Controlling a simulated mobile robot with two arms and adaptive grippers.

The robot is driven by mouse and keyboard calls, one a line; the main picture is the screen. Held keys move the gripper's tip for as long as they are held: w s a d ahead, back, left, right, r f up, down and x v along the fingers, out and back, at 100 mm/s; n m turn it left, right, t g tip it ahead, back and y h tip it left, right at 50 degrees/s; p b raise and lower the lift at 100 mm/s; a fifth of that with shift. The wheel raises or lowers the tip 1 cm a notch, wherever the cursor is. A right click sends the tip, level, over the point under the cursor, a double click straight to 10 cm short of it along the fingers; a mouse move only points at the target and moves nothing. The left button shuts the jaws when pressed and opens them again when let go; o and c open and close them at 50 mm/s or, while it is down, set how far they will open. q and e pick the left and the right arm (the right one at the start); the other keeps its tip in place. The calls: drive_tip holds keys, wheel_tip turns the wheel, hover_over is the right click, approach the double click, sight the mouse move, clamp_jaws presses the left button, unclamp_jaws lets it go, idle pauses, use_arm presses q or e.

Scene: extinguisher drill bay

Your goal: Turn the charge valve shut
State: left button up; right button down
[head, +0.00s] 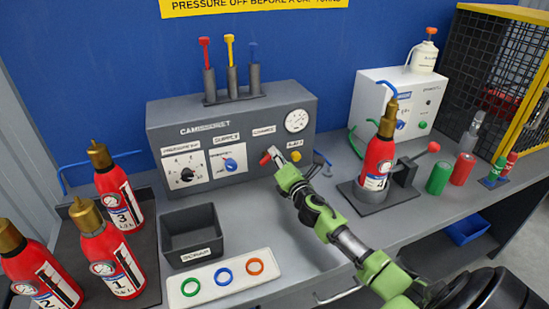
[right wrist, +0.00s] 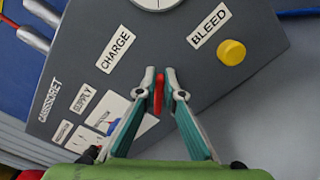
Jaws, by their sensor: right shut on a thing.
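The grey charging panel (head: 170,131) stands against the blue wall, and its tilted face fills much of the right wrist view (right wrist: 70,75). The charge valve's red handle (right wrist: 158,92) is below the CHARGE label (right wrist: 115,49). It also shows as a red bit in the head view (head: 265,159). My right gripper (head: 273,160) is at the panel, its two fingers (right wrist: 159,88) shut on the red handle, one on each side. The handle's base is partly hidden by the fingers. My left gripper is not in view.
A yellow bleed knob (right wrist: 231,52) sits beside the charge valve, with a round gauge (head: 296,121) above. A blue supply knob (head: 230,165) is to the left. An extinguisher (head: 377,160) stands in a holder right of my arm. A black bin (head: 190,220) is at the front.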

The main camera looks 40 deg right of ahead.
drive_tip(key=shift+d+f+m+b, duration=0.1)
drive_tip(key=shift+f+m+b, duration=0.2)
drive_tip(key=shift+m, duration=0.95)
drive_tip(key=shift+d+f+m+b, duration=0.15)
drive_tip(key=shift+f+m, duration=0.15)
drive_tip(key=shift+m, duration=0.9)
drive_tip(key=shift+f+m+b, duration=0.25)
drive_tip(key=shift+f+m, duration=0.05)
drive_tip(key=shift+m, duration=0.95)
drive_tip(key=c, duration=2.2)
unclamp_jaws()
drive_tip(key=shift+o, duration=0.2)
drive_tip(key=shift+s, duration=0.1)
drive_tip(key=v, duration=1.2)
